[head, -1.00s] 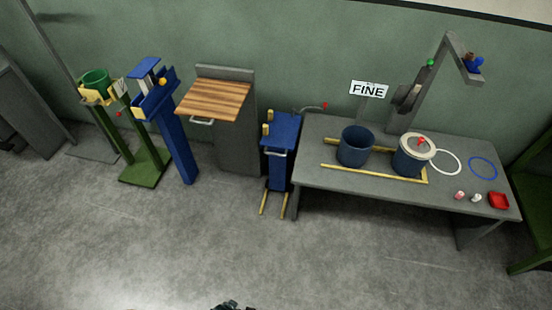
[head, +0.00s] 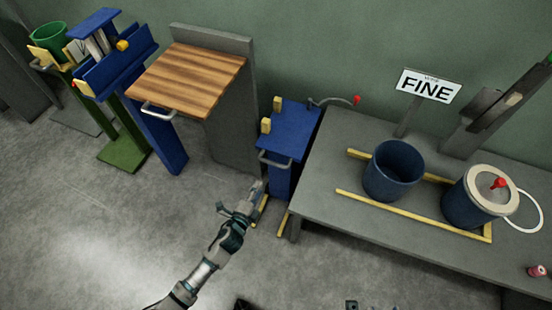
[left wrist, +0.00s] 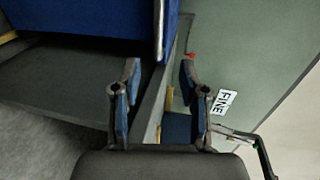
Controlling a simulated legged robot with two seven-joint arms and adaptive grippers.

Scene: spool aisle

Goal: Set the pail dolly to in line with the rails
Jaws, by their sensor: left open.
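The blue dolly (head: 292,132), which I take to be the pail dolly, stands between the wood-topped stand and the table. It has a grey front handle (head: 275,160), yellow posts on top and yellow bars at floor level. Yellow rails (head: 385,208) lie on the table around a dark blue open pail (head: 393,171) and a lidded pail (head: 473,204). My left gripper (head: 251,194) is open and empty, in front of and below the handle. In the left wrist view, the open fingers (left wrist: 158,95) are apart from a blue panel (left wrist: 85,18) with a grey bar. My right gripper is not seen.
The grey table (head: 335,225) stands to the right, with a FINE sign (head: 429,86). The wood-topped stand (head: 190,78) is left of the dolly. Blue and green stands are farther left.

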